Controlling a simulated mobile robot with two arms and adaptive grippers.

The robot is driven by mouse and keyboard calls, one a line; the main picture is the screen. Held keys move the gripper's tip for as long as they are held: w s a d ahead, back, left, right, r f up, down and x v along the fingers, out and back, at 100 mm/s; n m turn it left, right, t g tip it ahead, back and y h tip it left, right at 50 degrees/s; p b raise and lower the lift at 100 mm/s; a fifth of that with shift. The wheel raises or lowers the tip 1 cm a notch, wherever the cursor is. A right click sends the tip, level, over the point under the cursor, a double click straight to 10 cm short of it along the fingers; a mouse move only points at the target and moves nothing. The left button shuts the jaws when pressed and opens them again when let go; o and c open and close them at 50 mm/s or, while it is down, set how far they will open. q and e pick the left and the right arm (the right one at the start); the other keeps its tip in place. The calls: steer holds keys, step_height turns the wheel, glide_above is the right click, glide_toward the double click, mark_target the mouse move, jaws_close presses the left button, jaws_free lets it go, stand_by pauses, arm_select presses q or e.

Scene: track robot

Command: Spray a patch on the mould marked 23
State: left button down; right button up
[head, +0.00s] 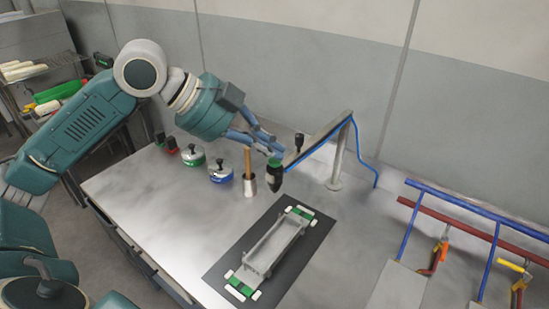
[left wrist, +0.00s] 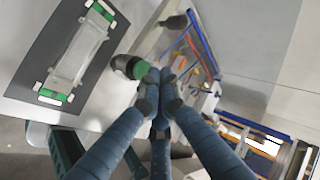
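A long grey frame or mould (head: 272,246) with green ends and white corner pieces lies on a dark mat (head: 228,262); no number is legible on it. It also shows in the left wrist view (left wrist: 79,56). My left gripper (head: 268,147) is above the table, beyond the mat. Its fingertips come together in the left wrist view (left wrist: 160,85). A black bottle with a green band (head: 274,176) is right at the fingertips, beside them in the left wrist view (left wrist: 128,66); I see no part of it between the fingers. My right gripper is out of view.
A metal cup with a wooden handle (head: 249,187), a blue-banded pot (head: 221,174) and a green-banded pot (head: 193,157) stand at left. A post (head: 336,165) with a blue hose stands behind. Pipe racks (head: 470,226) are at right. The table's front left is clear.

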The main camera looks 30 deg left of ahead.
mark_target(271, 162)
stand_by(0.3)
arm_select(q)
steer(key=shift+f+b, duration=0.3)
steer(key=shift+f, duration=0.2)
stand_by(0.4)
steer(key=shift+r+p, duration=0.55)
step_height(271, 162, up, 6)
steer(key=p, duration=0.6)
